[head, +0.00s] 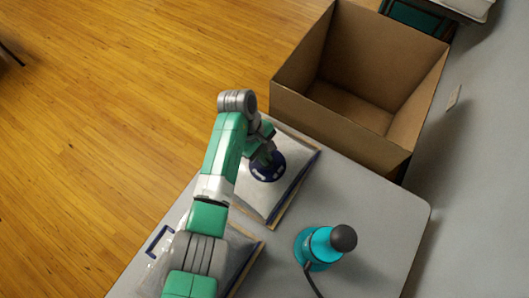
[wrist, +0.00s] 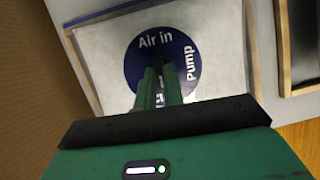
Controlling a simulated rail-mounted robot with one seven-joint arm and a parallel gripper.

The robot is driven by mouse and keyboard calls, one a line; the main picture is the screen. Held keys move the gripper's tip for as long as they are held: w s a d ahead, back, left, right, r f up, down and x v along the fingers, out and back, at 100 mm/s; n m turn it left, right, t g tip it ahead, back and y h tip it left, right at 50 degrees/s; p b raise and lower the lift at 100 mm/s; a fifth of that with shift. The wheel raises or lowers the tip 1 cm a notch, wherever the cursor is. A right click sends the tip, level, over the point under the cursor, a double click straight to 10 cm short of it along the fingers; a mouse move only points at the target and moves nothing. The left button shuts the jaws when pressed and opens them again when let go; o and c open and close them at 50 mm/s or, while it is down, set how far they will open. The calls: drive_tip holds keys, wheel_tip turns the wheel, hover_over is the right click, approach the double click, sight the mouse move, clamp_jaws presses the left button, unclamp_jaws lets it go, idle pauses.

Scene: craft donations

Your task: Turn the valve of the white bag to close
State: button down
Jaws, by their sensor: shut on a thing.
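The white bag (head: 288,190) lies flat on the grey table, with a dark blue and tan border. Its round dark blue valve (head: 268,167) is near the middle of the bag. In the wrist view the valve (wrist: 138,72) reads "Air in" and "Pump", and the pale bag (wrist: 215,45) surrounds it. My gripper (wrist: 158,84) is over the valve, its green fingers close together at the valve's centre. The fingers hide the part they are shut on and some of the lettering. In the head view my arm partly covers the bag and the gripper (head: 264,154).
An open, empty cardboard box (head: 345,110) stands beyond the table. A teal pump (head: 318,246) with a dark top and a cable stands on the table (head: 385,215), right of the bags. Another bag (head: 240,255) lies nearer, partly under my arm. The table's right corner is clear.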

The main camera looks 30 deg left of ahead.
drive_tip(key=c, duration=1.5)
unclamp_jaws()
drive_tip(key=p+v, duration=0.2)
drive_tip(key=v, duration=0.5)
drive_tip(key=shift+r, duration=0.35)
drive_tip(key=shift+w+a, duration=0.1)
